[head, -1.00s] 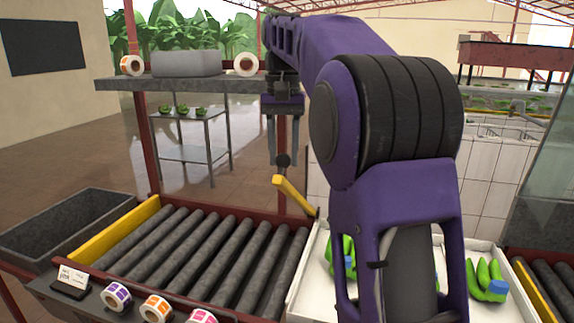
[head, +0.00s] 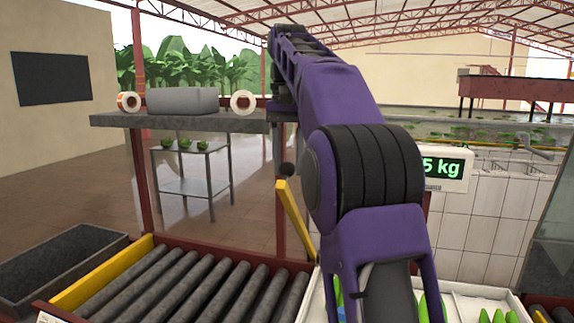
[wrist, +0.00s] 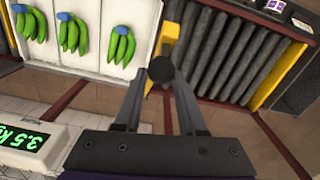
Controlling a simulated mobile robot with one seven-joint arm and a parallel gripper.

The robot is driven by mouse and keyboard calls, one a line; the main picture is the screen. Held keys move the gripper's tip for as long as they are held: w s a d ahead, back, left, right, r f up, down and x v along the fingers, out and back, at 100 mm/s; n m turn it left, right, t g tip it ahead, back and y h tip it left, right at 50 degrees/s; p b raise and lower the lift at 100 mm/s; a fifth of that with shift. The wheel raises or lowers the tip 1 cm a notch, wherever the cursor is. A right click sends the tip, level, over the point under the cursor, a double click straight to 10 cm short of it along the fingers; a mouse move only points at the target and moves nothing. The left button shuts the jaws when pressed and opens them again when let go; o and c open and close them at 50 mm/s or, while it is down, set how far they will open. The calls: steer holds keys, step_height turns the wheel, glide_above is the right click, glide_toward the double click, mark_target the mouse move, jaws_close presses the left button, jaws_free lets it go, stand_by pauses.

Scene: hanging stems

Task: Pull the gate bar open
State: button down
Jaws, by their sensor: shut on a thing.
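The gate bar (head: 294,218) is yellow with a dark round knob (head: 287,170) at its upper end. It stands steeply tilted at the right end of the roller conveyor, its knob end up and its lower end near the frame. My gripper (head: 286,166) is shut on the knob, pointing down; my arm hides part of it in the head view. In the wrist view the knob (wrist: 161,69) sits between the two fingertips, with the yellow bar (wrist: 170,40) just beyond it.
The roller conveyor (head: 190,285) lies left of the bar. A white tray (wrist: 118,50) with green banana bunches (wrist: 73,32) is on its other side. A scale display (head: 441,168) stands behind my arm. A grey shelf (head: 180,121) with label rolls is at upper left.

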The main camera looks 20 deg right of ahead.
steer(key=shift+d+f, duration=0.1)
steer(key=shift+d, duration=0.15)
steer(key=shift+c, duration=2.4)
jaws_free()
steer(key=shift+w+d, duration=0.1)
steer(key=shift+d, duration=0.05)
steer(key=shift+a, duration=0.25)
